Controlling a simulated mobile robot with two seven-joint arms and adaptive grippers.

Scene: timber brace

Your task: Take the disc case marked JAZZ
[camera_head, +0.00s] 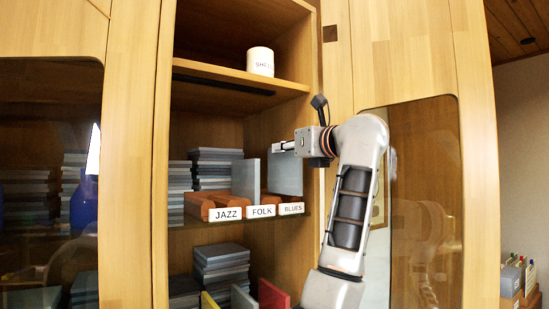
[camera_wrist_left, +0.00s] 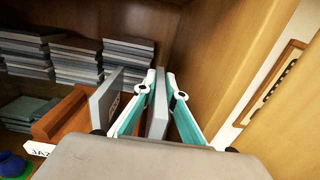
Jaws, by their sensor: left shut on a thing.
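An orange-brown rack (camera_head: 197,209) on the middle shelf carries the labels JAZZ (camera_head: 225,214), FOLK (camera_head: 262,211) and BLUES (camera_head: 291,208). No case stands up behind the JAZZ label. One grey case (camera_head: 246,179) stands behind FOLK; it also shows in the wrist view (camera_wrist_left: 104,100) with a marking I cannot read. My left gripper (camera_head: 284,147) is shut on another grey case (camera_head: 286,175), upright behind BLUES. In the wrist view the fingers (camera_wrist_left: 158,88) flank this case (camera_wrist_left: 157,118). Its marking is hidden, and I cannot tell whether it touches the rack.
Stacks of grey cases (camera_head: 217,168) lie behind and left of the rack. A white cup (camera_head: 260,61) stands on the upper shelf. The cabinet's right side wall (camera_wrist_left: 207,60) is close beside the gripper. More stacked cases (camera_head: 221,265) and coloured dividers stand below.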

